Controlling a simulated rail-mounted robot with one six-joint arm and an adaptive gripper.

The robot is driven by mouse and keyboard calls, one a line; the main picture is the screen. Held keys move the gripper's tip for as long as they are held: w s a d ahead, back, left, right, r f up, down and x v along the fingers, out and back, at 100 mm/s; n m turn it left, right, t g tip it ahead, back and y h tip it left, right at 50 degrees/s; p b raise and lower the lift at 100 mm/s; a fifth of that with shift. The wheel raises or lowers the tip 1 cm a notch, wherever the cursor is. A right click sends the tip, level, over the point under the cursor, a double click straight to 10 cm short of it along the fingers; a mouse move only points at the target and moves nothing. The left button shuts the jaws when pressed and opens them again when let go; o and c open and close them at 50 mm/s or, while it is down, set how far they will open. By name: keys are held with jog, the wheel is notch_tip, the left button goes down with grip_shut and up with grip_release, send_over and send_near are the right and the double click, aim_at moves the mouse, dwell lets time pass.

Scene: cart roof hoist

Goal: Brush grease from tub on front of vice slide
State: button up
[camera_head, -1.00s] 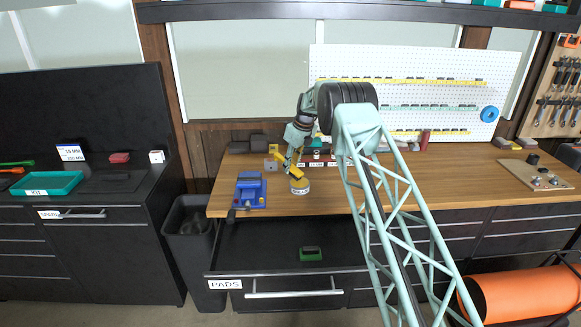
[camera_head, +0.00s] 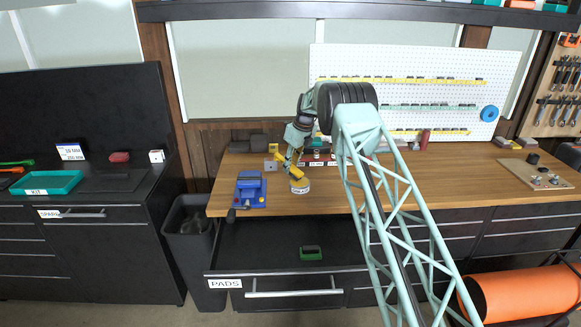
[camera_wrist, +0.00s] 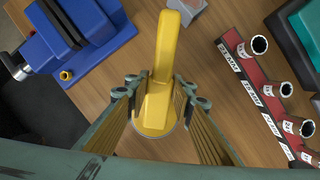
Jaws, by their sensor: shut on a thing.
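My gripper (camera_wrist: 157,98) is shut on a yellow brush (camera_wrist: 160,60), its fingers on either side of the yellow body. In the head view the brush (camera_head: 288,172) is held tilted just above or in the grease tub (camera_head: 300,189), a small round tub with a pale label on the bench. I cannot tell whether the bristles touch the grease; the brush hides them in the wrist view. The blue vice (camera_head: 250,190) stands left of the tub, apart from the brush.
A red socket rail (camera_wrist: 262,95) with several sockets lies right of my gripper. A drawer labelled PADS (camera_head: 275,270) stands open below the bench front, with a green item (camera_head: 311,253) inside. A dark bin (camera_head: 188,235) stands at left. The bench right of my arm is mostly clear.

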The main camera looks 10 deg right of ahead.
jog(key=shift+f, duration=0.35)
dwell(1.1)
jog(key=shift+r, duration=0.1)
jog(key=shift+r+p, duration=1.6)
jog(key=shift+r, duration=1.85)
jog(key=shift+a, duration=0.1)
